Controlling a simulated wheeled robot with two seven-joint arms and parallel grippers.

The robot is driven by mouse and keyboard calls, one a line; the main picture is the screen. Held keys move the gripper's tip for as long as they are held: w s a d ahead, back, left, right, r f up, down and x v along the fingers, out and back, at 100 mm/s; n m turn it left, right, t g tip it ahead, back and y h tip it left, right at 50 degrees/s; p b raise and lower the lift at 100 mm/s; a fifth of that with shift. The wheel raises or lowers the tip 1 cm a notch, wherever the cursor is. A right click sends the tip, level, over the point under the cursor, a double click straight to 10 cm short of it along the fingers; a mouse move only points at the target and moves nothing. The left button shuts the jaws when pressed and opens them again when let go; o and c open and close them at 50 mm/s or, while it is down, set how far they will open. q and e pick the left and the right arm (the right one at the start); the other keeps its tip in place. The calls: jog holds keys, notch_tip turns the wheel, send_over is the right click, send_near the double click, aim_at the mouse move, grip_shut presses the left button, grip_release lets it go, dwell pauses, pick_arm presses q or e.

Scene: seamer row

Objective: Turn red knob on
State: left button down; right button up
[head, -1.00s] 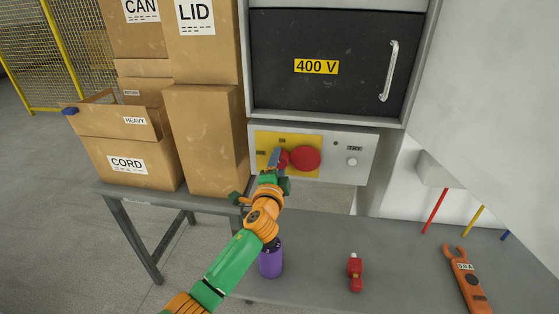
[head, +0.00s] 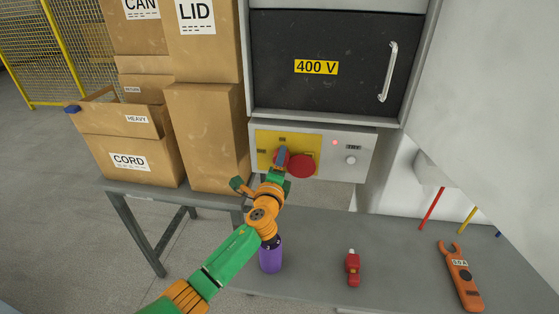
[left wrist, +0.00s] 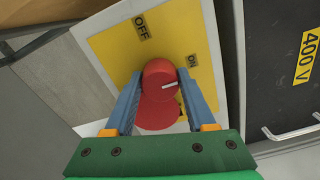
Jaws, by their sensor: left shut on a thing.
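The red knob (left wrist: 160,76) sits on a yellow plate (left wrist: 110,45) on the grey panel. My left gripper (head: 281,160) is shut on it, with the blue fingers on either side. In the left wrist view, the white pointer mark on the knob points right, toward the ON side, away from the OFF label (left wrist: 142,26). The ON label (left wrist: 192,60) is beside the right finger. In the head view the fingers hide much of the knob (head: 281,153). A red indicator lamp (head: 335,142) on the panel is lit. My right gripper is not in view.
A rounded red part (head: 302,167) is close beside the knob. Cardboard boxes (head: 205,140) stand left of the panel.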

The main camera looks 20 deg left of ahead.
pick_arm(q)
jog(key=shift+a+r, duration=0.1)
jog(key=shift+r, duration=0.15)
jog(key=c, duration=0.6)
grip_release()
jog(key=o, duration=0.4)
jog(key=shift+w, duration=0.1)
jog(key=shift+c, duration=0.2)
jog(key=shift+a+f, duration=0.1)
jog(key=shift+f, duration=0.1)
jog(key=v, duration=0.7)
